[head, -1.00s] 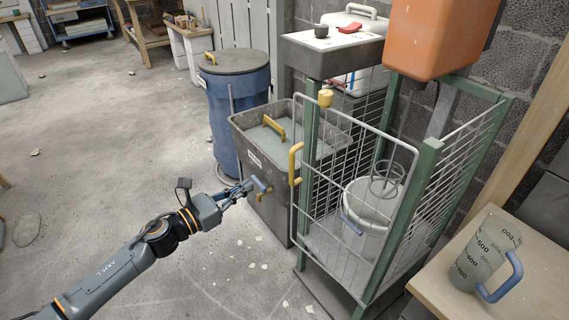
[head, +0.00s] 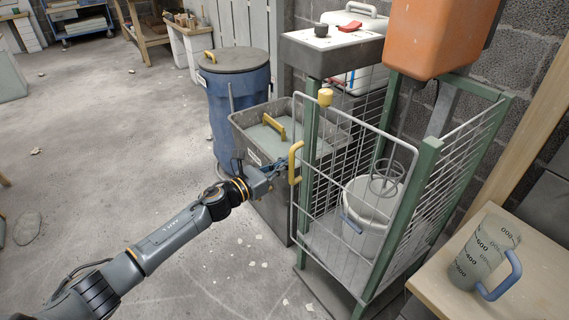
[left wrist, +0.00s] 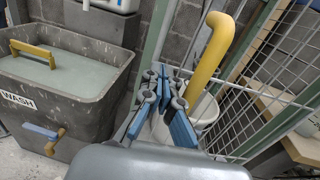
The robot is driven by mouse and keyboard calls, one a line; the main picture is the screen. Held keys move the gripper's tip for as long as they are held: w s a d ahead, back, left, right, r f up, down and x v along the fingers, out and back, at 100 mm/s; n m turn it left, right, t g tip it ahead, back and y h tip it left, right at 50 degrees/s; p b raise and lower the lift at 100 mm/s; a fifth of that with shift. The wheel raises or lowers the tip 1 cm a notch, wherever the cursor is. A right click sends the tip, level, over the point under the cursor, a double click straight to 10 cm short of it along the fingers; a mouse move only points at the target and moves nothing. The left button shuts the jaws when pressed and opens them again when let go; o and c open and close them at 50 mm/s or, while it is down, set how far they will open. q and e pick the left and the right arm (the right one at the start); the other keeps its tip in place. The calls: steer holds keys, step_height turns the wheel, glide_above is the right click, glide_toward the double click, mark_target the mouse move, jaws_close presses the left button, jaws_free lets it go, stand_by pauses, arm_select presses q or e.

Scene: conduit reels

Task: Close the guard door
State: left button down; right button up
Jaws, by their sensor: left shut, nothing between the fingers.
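The guard door (head: 345,205) is a pale wire-mesh panel on the front of a green-framed cage. Its free left edge stands slightly out from the left green post; how far ajar it is, I cannot tell exactly. A yellow handle (head: 296,163) sits on that edge, and it is large in the left wrist view (left wrist: 212,52). My left gripper (head: 280,170) is shut and empty just left of the handle, without a clear hold on it. Its blue-padded fingers (left wrist: 172,105) show beside the handle in the left wrist view. My right gripper is not in view.
A grey wash tub (head: 243,128) with a yellow-handled float stands behind my left gripper. A blue barrel (head: 238,100) is beyond it. A white bucket (head: 370,215) stands inside the cage. A table with a measuring jug (head: 484,252) is at right.

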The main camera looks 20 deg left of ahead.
mark_target(296, 156)
arm_select(q)
steer(key=shift+w, duration=0.15)
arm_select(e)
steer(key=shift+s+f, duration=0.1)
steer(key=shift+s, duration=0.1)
arm_select(q)
steer(key=shift+m+g+h, duration=0.3)
steer(key=shift+m+h, duration=0.1)
steer(key=shift+h, duration=0.2)
steer(key=b+x, duration=0.3)
steer(key=x, duration=0.1)
steer(key=shift+w+a+f, duration=0.1)
steer(key=shift+w, duration=0.15)
steer(key=shift+r, duration=0.3)
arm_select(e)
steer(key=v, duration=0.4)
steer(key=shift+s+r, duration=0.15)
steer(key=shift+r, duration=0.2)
arm_select(q)
steer(key=shift+r, duration=0.1)
steer(key=shift+a, duration=0.1)
